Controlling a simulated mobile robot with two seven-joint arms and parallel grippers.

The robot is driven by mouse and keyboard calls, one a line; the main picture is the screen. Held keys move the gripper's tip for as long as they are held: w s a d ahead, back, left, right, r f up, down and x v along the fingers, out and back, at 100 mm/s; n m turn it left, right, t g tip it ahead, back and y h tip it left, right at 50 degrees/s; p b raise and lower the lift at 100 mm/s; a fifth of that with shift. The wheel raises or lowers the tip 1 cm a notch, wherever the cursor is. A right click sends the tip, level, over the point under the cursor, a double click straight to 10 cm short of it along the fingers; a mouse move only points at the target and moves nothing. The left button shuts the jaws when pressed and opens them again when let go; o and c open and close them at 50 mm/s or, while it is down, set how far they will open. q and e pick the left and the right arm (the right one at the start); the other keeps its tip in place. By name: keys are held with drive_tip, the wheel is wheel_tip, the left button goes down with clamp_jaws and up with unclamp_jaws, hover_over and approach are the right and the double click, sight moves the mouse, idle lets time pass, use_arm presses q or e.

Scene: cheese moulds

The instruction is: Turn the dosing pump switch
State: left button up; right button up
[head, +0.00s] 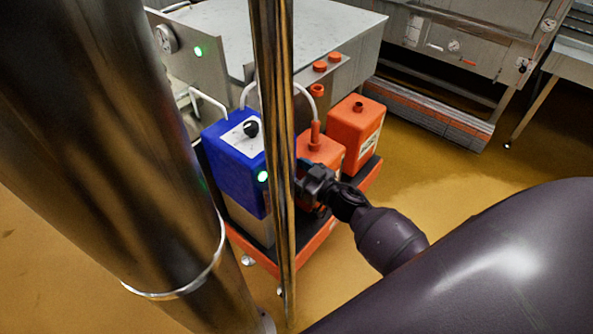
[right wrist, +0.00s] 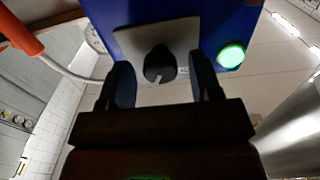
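The dosing pump is a blue box (head: 233,150) with a pale plate on top, and it also shows in the right wrist view (right wrist: 215,20). Its switch is a black knob (head: 250,128) on that plate. In the right wrist view the knob (right wrist: 158,64) has a white mark near its lower edge. My right gripper (head: 303,170) is right of the pump in the head view, partly behind a metal pole, apart from the knob. In the right wrist view its two fingers (right wrist: 162,80) are open, with the knob seen between them, not gripped. My left gripper is not in view.
The shiny pole (head: 275,60) runs vertically just right of the pump. Orange canisters (head: 356,125) stand beside the pump on a red-edged cart (head: 318,238). A green light (head: 262,176) glows on the pump. A steel vat (head: 320,22) stands behind. The floor at right is clear.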

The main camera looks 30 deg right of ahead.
drive_tip(key=c, duration=0.8)
drive_tip(key=shift+n, duration=0.4)
drive_tip(key=n, duration=1.1)
drive_tip(key=shift+r, duration=0.1)
drive_tip(key=o, duration=0.9)
